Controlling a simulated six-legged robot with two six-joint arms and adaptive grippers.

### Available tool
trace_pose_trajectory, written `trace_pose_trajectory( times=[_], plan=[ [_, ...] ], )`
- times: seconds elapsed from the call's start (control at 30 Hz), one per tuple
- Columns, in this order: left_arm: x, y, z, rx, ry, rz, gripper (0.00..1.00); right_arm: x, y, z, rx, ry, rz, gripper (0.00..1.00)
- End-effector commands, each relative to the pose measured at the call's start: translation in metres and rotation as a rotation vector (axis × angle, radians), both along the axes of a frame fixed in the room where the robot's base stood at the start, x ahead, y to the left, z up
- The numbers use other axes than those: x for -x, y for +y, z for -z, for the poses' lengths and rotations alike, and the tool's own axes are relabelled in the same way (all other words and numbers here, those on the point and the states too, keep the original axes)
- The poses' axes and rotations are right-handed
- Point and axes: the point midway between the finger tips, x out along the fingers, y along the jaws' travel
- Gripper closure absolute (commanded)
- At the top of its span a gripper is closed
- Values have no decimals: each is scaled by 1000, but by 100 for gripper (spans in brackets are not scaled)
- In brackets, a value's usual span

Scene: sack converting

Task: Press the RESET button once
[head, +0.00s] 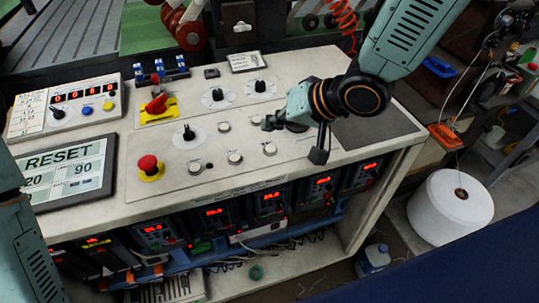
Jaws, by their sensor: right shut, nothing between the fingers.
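A tilted screen (68,172) at the left of the light control desk shows the word RESET with 20 and 90 under it. Several pale round push buttons (235,157) sit in the middle of the desk top; I cannot read which one is marked RESET. A red mushroom button (148,164) on a yellow base stands left of them. My right gripper (270,123) is shut and empty, above the desk right of the pale buttons. Its height over the surface is hard to judge, and it hides part of the panel. My left gripper is out of view; only my left arm shows.
Black rotary knobs (217,95) and a red switch on a yellow plate (157,104) stand up from the desk. A counter box (62,103) with blue and yellow buttons is at back left. Red-lit displays line the desk front. A white roll (450,206) stands at right.

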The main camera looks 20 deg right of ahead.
Motion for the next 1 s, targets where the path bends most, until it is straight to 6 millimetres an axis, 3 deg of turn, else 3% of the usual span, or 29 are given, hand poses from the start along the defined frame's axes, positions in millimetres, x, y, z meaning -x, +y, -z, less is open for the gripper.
trace_pose_trajectory(
  times=[0.1, 0.3, 1.0],
  plan=[
    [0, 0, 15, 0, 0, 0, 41, 1, 0, 16, 0, 2, 0, 100],
    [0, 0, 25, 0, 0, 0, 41, 0, 0, 33, -1, 1, 0, 100],
    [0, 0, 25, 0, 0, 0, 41, 0, 0, 34, -1, 0, 1, 100]
  ],
)
